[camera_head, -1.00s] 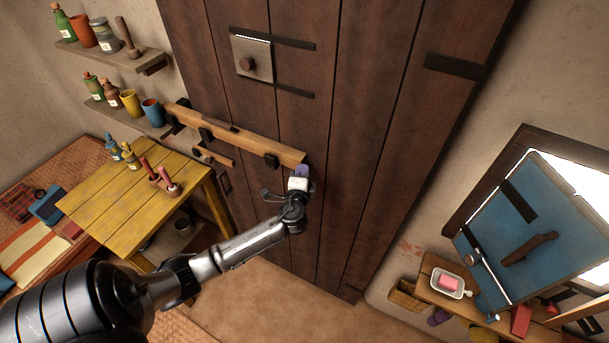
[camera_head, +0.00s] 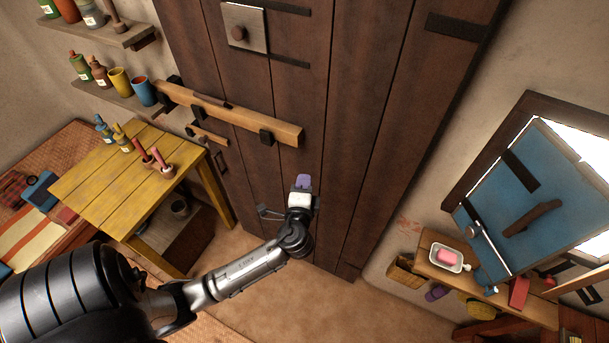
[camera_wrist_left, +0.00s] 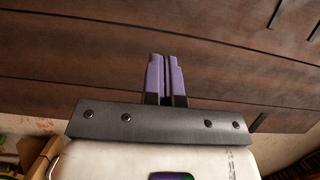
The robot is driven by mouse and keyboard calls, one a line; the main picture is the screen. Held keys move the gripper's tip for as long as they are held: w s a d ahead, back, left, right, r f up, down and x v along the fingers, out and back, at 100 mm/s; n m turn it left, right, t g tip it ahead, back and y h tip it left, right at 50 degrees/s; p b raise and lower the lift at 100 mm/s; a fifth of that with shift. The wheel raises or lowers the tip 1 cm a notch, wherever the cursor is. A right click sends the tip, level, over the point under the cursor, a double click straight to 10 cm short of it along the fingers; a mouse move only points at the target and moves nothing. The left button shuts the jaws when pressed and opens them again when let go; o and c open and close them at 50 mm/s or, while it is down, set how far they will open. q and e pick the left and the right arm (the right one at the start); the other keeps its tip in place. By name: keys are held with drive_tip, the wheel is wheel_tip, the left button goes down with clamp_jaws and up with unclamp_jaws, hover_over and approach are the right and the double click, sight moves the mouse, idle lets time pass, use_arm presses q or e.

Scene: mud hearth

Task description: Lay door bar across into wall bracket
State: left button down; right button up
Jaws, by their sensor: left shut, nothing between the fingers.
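The door bar (camera_head: 245,122) is a light wooden beam lying across the dark plank door (camera_head: 345,60), sloping down to the right in the head view. Dark brackets hold it on the door, one (camera_head: 266,138) near its right end, one (camera_head: 198,112) further left. Its left end reaches a dark wall bracket (camera_head: 175,82) beside the shelf; how deep it sits there I cannot tell. My left gripper (camera_head: 303,182) is below the bar's right end, apart from it. Its purple fingers (camera_wrist_left: 166,80) are shut and empty in front of the door. My right gripper is not in view.
A yellow table (camera_head: 125,185) with small bottles stands left of the door, under two wall shelves (camera_head: 120,103) of jars. A blue shutter (camera_head: 525,210) hangs open at right above a small shelf with a soap dish (camera_head: 447,257). The floor before the door is clear.

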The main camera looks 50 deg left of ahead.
use_arm(q)
drive_tip(key=shift+s+d, duration=0.1)
drive_tip(key=shift+s, duration=0.05)
drive_tip(key=s+d+f+n+g+h, duration=0.3)
drive_tip(key=s+d+f+g+h, duration=0.1)
drive_tip(key=s+d, duration=0.4)
drive_tip(key=s+d+f+n+g+h, duration=0.3)
drive_tip(key=s+d+f+h, duration=0.3)
drive_tip(key=s+d+h, duration=0.3)
drive_tip(key=shift+s+d+f+g, duration=0.2)
drive_tip(key=shift+s+g, duration=0.6)
drive_tip(key=shift+s, duration=1.5)
drive_tip(key=c, duration=1.8)
unclamp_jaws()
